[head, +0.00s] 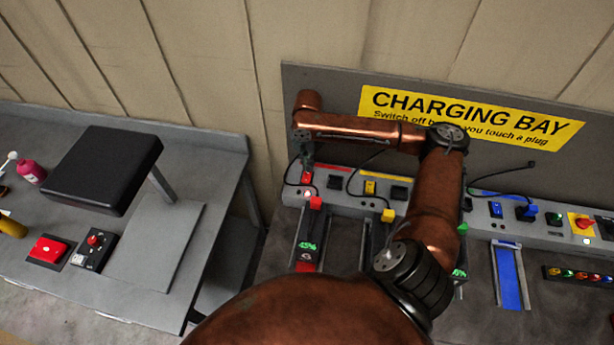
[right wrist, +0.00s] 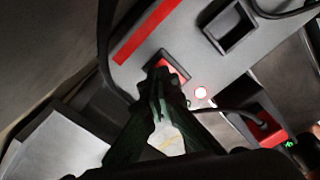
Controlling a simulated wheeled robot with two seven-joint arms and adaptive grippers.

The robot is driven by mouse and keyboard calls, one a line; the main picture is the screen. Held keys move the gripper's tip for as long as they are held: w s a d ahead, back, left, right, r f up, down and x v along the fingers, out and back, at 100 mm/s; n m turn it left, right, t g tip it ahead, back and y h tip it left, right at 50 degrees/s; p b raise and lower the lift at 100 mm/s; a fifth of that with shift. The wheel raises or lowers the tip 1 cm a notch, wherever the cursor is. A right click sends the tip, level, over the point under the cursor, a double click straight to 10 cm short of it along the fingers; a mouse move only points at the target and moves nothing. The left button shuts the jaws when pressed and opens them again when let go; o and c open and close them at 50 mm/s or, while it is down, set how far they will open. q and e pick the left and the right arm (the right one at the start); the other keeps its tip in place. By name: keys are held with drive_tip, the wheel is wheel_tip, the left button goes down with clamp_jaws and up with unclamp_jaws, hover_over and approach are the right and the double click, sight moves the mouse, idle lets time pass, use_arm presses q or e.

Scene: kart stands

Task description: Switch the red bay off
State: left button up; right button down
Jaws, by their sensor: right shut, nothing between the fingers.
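The red switch (head: 306,177) is at the left end of the grey charging strip. It also shows in the right wrist view (right wrist: 174,70), partly hidden by my fingertips. My right gripper (right wrist: 160,76) is shut and empty, its tips at the switch; I cannot tell whether they touch it. In the head view it (head: 303,152) points down at the strip. A small pale lit lamp (right wrist: 201,92) is just beside the switch. The red plug (head: 316,203) is below it in the head view, with a battery display (head: 307,246) reading about 45%. My left gripper is out of view.
The yellow switch (head: 370,187) and blue switch (head: 495,209) are further right along the strip. Black cables loop close to my gripper. A red-and-yellow knob (head: 582,223) is at the far right. A separate grey table (head: 130,285) stands left.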

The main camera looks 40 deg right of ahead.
drive_tip(key=shift+f, duration=0.2)
idle(0.6)
drive_tip(key=shift+f, duration=0.85)
idle(0.4)
wheel_tip(320, 180, up, 7)
drive_tip(key=p, duration=0.9)
drive_tip(key=shift+r, duration=0.1)
idle(0.6)
